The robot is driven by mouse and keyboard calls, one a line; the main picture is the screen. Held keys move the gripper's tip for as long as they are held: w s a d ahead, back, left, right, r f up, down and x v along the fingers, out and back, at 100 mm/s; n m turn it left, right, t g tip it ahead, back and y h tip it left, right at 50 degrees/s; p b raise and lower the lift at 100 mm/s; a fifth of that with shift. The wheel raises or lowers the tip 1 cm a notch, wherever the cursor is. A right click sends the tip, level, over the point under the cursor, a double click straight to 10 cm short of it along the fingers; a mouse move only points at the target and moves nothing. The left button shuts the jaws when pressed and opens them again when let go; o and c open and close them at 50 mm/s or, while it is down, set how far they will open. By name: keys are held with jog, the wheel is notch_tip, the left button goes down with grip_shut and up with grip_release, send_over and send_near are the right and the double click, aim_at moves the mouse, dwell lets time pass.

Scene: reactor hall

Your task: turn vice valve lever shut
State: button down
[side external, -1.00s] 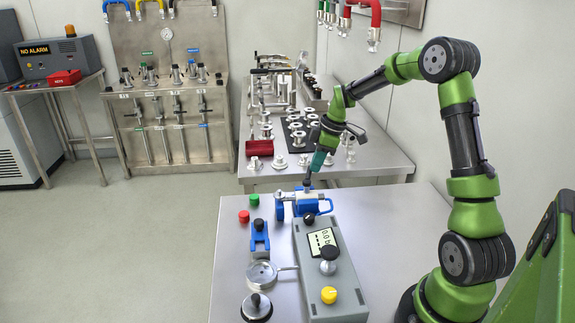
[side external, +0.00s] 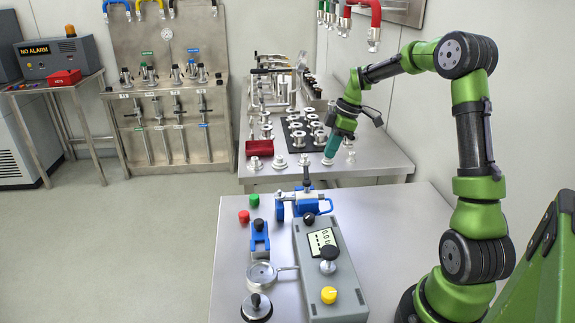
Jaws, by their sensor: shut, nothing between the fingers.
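The vice (side external: 284,207) is blue and sits near the far edge of the front table. It holds a pale valve body (side external: 302,205) with a dark lever (side external: 306,178) that stands upright. My gripper (side external: 327,160) points down, up and to the right of the lever and clear of it. It is shut and empty, though its fingertips are small in this view.
A grey box with a display (side external: 325,265) stands right in front of the vice. A blue holder (side external: 260,238), red button (side external: 244,216), green button (side external: 254,201) and round gauge (side external: 261,275) lie to its left. The front table's right side is clear.

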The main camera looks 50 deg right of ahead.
aim_at(307, 170)
jog(key=s+v, duration=0.1)
jog(key=v, duration=0.6)
jog(key=w+a+f, duration=0.2)
jog(key=f, duration=0.3)
jog(key=w+a+f, duration=0.2)
jog(key=w+f, duration=0.1)
jog(key=f, duration=0.3)
jog(key=shift+w+m, duration=0.3)
jog(key=shift+f, duration=0.1)
jog(key=shift+w+a+f+n, duration=0.1)
jog(key=shift+w+a+n, duration=0.45)
jog(key=shift+w, duration=0.2)
